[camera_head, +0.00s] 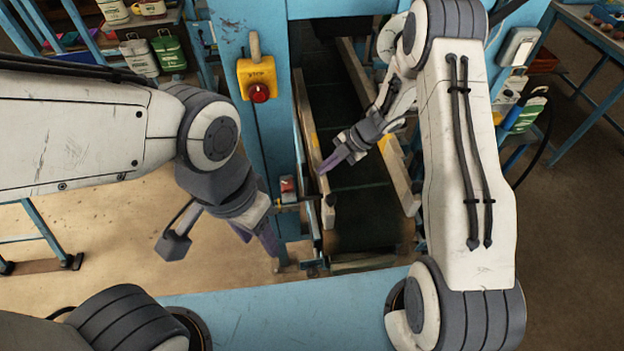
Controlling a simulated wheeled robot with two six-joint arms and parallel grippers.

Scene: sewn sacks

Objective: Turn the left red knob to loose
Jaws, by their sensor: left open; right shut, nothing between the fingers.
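A small red knob (288,185) sits low on the front of the blue machine frame, left of the conveyor, with a dark rod running right from it. My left gripper (258,235) is open, pointing down, just below and left of this knob and apart from it in the picture. Its depth relative to the knob is hard to tell. My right gripper (326,169) is shut and empty over the left rail of the conveyor, its purple fingertips pointing left. No second red knob can be made out; my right arm covers part of the machine's right side.
A yellow stop box (256,76) with a red push button hangs on the blue post above the knob. The dark conveyor belt (355,200) runs between pale rails (398,172). Shelves with green-and-white containers (168,52) stand back left. The floor at left is mostly clear.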

